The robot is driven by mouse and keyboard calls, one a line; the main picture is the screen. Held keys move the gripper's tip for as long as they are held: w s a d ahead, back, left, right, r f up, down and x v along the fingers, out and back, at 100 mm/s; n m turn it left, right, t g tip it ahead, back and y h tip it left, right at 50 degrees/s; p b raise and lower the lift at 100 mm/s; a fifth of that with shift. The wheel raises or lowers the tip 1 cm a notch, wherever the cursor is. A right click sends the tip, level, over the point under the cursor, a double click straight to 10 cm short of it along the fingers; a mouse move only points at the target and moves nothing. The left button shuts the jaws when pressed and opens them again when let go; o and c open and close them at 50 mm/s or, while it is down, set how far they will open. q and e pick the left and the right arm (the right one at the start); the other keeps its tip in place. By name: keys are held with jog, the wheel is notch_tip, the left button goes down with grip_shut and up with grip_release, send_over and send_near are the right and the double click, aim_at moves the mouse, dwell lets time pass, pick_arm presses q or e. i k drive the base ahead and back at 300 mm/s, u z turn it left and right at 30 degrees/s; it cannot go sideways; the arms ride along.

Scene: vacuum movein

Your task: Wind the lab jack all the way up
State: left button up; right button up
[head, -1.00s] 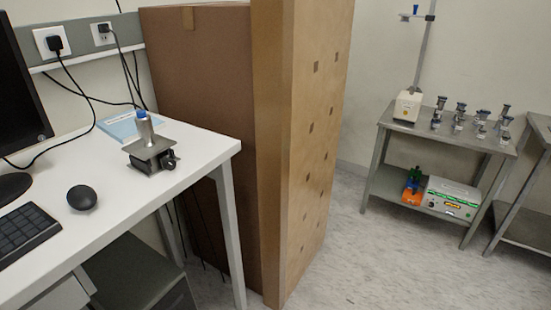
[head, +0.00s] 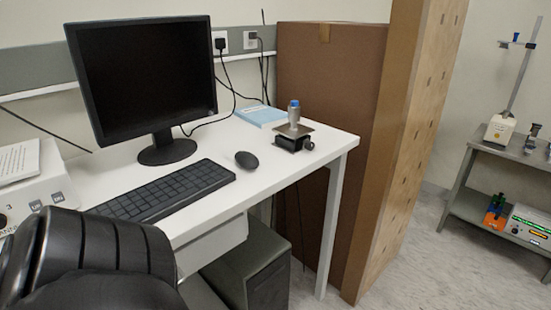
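The lab jack (head: 291,140) stands near the right end of the white desk (head: 330,146). It is low, with a dark base and a flat metal top plate. Its round dark knob (head: 309,145) is on its right side. A metal cylinder with a blue top (head: 294,113) stands upright on the plate. A black, ribbed piece of my own arm fills the lower left corner. Neither gripper shows, and nothing of mine touches the jack.
A monitor (head: 145,80), keyboard (head: 165,190) and mouse (head: 247,160) occupy the desk left of the jack. A blue book (head: 260,115) lies behind it. A tall cardboard box (head: 330,75) stands close beyond the desk's right end. Open floor (head: 400,260) lies at right.

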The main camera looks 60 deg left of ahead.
aim_at(309, 146)
jog(key=k, duration=0.3)
jog(key=u, duration=1.3)
